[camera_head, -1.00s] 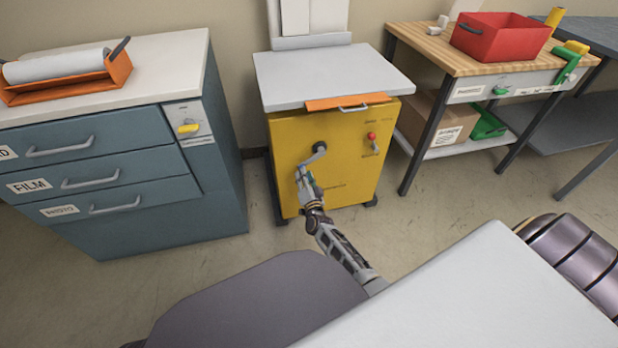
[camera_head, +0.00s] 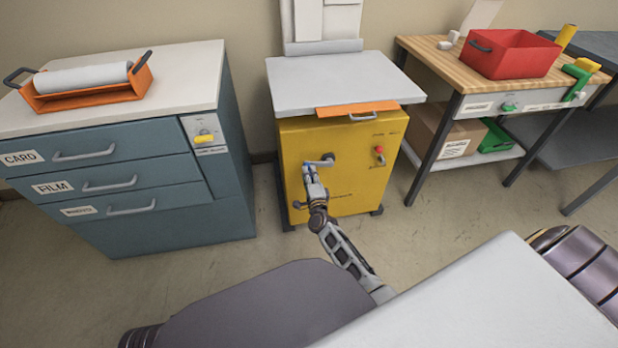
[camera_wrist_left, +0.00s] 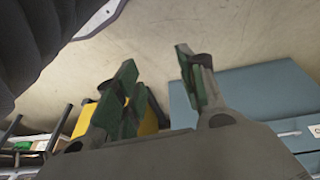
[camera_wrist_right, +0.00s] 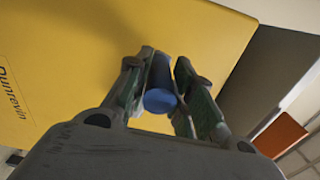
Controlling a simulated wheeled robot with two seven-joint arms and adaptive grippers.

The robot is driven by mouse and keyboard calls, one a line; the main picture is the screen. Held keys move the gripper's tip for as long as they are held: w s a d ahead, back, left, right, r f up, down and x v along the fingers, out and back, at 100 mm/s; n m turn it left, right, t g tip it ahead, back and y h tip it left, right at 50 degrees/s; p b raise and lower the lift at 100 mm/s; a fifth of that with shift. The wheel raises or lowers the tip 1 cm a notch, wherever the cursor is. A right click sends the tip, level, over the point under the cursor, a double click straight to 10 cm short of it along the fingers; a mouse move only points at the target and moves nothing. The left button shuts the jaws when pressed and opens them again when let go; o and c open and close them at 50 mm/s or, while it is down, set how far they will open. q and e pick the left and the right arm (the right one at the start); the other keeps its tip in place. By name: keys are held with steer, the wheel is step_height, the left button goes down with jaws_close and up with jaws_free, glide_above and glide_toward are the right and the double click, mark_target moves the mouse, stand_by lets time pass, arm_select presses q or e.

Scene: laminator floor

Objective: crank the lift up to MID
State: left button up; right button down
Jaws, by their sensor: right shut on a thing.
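The lift is a yellow cabinet (camera_head: 350,190) with a grey flat top (camera_head: 340,82), standing between the blue drawers and the wooden bench. A grey crank (camera_head: 326,159) sits on its front face, its arm pointing left. My right gripper (camera_head: 308,172) is at the crank's outer end. In the right wrist view its fingers (camera_wrist_right: 160,90) are closed around the blue crank handle (camera_wrist_right: 160,100). My left gripper (camera_wrist_left: 160,90) is open and empty in the left wrist view; its fingers are not in the head view. No MID mark is readable.
A red knob (camera_head: 380,150) is on the cabinet front, right of the crank. Blue drawers (camera_head: 130,200) stand left, carrying an orange roll holder (camera_head: 90,95). A wooden bench (camera_head: 420,48) with a red bin (camera_head: 515,55) stands right. A white surface (camera_head: 480,300) is close in front.

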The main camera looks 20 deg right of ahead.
steer(key=shift+d+r+m+p, duration=0.1)
steer(key=shift+r+m+p, duration=0.25)
steer(key=shift+r+m, duration=0.5)
steer(key=shift+d+r, duration=0.15)
steer(key=shift+r, duration=0.25)
steer(key=shift+d+r+p, duration=0.15)
steer(key=shift+r+p, duration=0.1)
steer(key=shift+p, duration=0.1)
arm_select(q)
steer(key=shift+w+a+f+g, duration=0.1)
steer(key=shift+a+f+g, duration=0.05)
steer(key=shift+f, duration=0.5)
steer(key=shift+a+f+g, duration=0.1)
steer(key=shift+f+g, duration=0.05)
steer(key=shift+f, duration=0.45)
arm_select(e)
steer(key=shift+r, duration=0.1)
steer(key=shift+d+r, duration=0.1)
steer(key=c, duration=1.2)
jaws_free()
steer(key=shift+r, duration=0.1)
steer(key=shift+s, duration=0.1)
arm_select(q)
steer(key=shift+s, duration=0.2)
arm_select(e)
steer(key=shift+f, duration=0.3)
